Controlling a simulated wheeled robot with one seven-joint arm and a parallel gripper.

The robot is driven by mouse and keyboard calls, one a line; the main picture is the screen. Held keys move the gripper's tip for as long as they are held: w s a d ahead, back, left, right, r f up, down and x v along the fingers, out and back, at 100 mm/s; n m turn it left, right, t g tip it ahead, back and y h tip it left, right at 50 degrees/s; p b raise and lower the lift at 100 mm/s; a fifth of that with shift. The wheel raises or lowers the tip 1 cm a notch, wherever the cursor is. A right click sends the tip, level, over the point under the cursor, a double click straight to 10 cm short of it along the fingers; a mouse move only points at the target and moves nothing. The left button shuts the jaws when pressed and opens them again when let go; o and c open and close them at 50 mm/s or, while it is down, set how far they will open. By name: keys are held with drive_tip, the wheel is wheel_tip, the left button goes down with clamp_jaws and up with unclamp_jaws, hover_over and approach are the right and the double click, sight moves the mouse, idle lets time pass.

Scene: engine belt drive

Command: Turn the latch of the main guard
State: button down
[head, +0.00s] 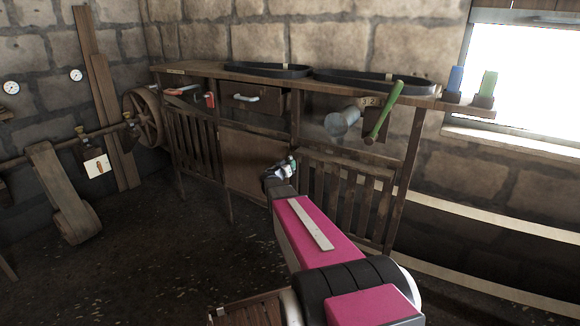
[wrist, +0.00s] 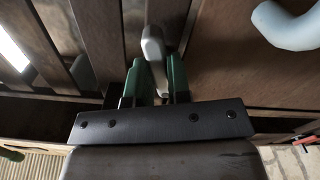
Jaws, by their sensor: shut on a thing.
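My gripper (wrist: 158,72) has its two green fingers closed on a light grey latch handle (wrist: 152,42), which sticks out beyond the fingertips in the wrist view. The latch stands in front of dark wooden slats and beside a plain wooden panel. In the head view my gripper (head: 289,166) is at the bench front, between the plain panel (head: 250,160) and the right slatted guard (head: 345,195). The latch cannot be made out there behind my gripper. I cannot tell which guard is the main one.
A drawer (head: 243,97) with a pale handle (wrist: 288,25) is close to my gripper. A green lever (head: 385,112) and a grey cylinder (head: 341,123) stick out at the right. Black belts (head: 265,70) lie on the bench top.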

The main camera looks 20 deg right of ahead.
drive_tip(key=shift+m, duration=1.7)
drive_tip(key=c, duration=1.1)
unclamp_jaws()
drive_tip(key=shift+o, duration=0.2)
drive_tip(key=v, duration=1.1)
